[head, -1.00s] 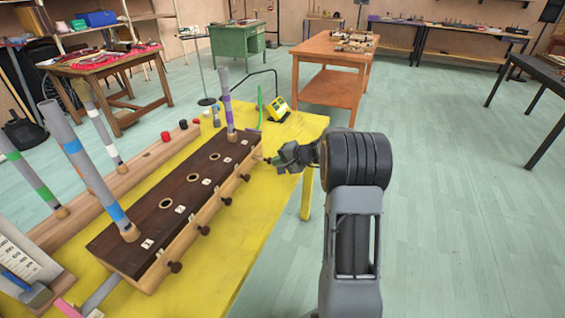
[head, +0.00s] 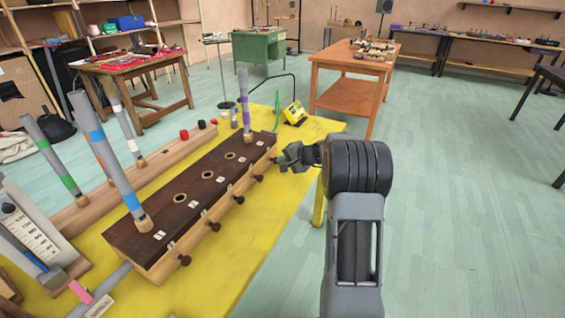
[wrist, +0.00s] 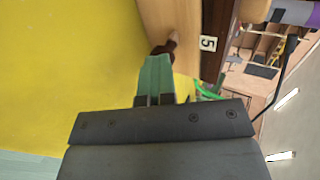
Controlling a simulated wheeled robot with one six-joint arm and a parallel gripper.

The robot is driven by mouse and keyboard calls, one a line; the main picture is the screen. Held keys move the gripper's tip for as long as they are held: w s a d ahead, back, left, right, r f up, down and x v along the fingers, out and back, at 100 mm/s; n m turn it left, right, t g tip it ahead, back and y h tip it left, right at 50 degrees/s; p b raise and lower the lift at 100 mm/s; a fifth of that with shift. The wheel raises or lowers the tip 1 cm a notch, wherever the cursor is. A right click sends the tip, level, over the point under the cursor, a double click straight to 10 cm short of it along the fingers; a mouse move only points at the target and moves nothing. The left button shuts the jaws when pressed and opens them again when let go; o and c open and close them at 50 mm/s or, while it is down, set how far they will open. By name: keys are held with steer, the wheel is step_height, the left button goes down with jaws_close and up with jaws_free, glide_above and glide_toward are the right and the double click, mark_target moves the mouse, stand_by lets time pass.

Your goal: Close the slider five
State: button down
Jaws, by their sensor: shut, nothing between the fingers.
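The long wooden box (head: 190,193) with a dark top stands on the yellow table, with several brown slider knobs along its right side. Slider five's knob (wrist: 165,47) is at the far end, by the label "5" (wrist: 207,43) in the wrist view. My gripper (head: 279,160) is beside that end, with its green fingers (wrist: 154,75) shut and empty. The fingertips are right at the knob, touching or nearly so. In the head view my gripper mostly hides this knob. A tube with a purple band (head: 244,105) stands upright at the box's far end.
The yellow table (head: 205,285) is bare along the box's right side. Another tube with a blue band (head: 115,165) stands at the box's near end. Open floor lies to the right.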

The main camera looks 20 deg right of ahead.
steer(key=shift+a, duration=0.1)
steer(key=shift+s+f+b, duration=0.15)
steer(key=shift+s+b, duration=0.05)
steer(key=shift+b, duration=0.1)
steer(key=shift+s+d+b, duration=0.6)
steer(key=shift+s+d, duration=0.4)
steer(key=shift+s, duration=0.25)
steer(key=p+v, duration=0.1)
steer(key=v, duration=0.9)
steer(key=shift+s+d+r, duration=0.15)
steer(key=shift+d+r, duration=0.05)
steer(key=shift+r, duration=0.05)
steer(key=s+a+f+g+h, duration=0.1)
steer(key=s+f+g, duration=0.2)
steer(key=s+f, duration=0.15)
steer(key=s+a+r+n+g+h+p, duration=0.25)
steer(key=s+a+g+p, duration=0.2)
steer(key=s+a, duration=0.25)
steer(key=s+a+r+n+h+p, duration=0.1)
steer(key=s+a+r+n+p, duration=0.3)
steer(key=r, duration=0.4)
steer(key=s+a+r+n+t+h+p, duration=0.1)
steer(key=s+a+r+n+p, duration=0.3)
steer(key=a+r+p, duration=0.5)
steer(key=shift+s+a+r+n+h, duration=0.3)
steer(key=shift+s+h, duration=0.35)
steer(key=shift+s, duration=0.55)
